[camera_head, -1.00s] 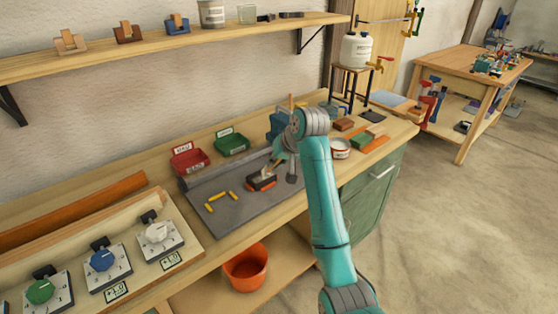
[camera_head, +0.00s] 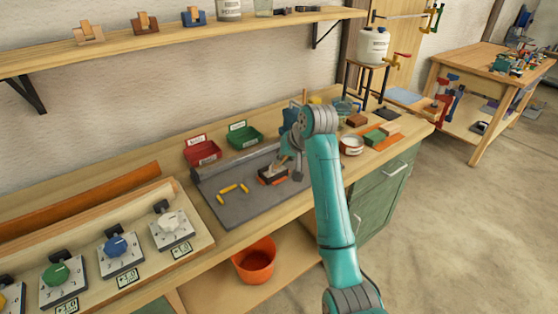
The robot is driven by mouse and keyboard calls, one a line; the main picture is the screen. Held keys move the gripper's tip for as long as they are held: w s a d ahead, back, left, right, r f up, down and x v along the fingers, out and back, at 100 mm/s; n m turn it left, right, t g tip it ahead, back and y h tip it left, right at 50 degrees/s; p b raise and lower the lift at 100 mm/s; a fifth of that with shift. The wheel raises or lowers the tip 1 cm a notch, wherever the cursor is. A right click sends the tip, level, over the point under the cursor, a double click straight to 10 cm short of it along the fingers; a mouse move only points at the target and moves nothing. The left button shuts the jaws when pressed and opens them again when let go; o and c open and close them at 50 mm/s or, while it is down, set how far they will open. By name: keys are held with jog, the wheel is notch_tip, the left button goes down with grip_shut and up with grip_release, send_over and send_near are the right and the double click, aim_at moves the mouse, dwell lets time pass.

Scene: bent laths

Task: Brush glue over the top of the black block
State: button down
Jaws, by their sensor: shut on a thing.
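The black block (camera_head: 272,176) lies on the grey mat (camera_head: 235,208), with orange showing along its side. My gripper (camera_head: 284,161) is low over the mat, just above and behind the block, and partly hidden by my arm. It is shut on a thin pale thing that looks like the brush, whose lower end is over or on the block's top. I cannot tell whether it touches. Glue on the block is too small to make out.
Several yellow pegs (camera_head: 233,188) lie left of the block. A red bin (camera_head: 203,151) and a green bin (camera_head: 243,136) stand behind. An orange bucket (camera_head: 254,262) is below the bench.

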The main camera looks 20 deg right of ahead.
jog(key=w+d, duration=0.4)
jog(key=shift+w+d, duration=0.2)
jog(key=shift+d, duration=0.2)
dwell(5.9)
jog(key=shift+r, duration=0.1)
jog(key=shift+r, duration=2.9)
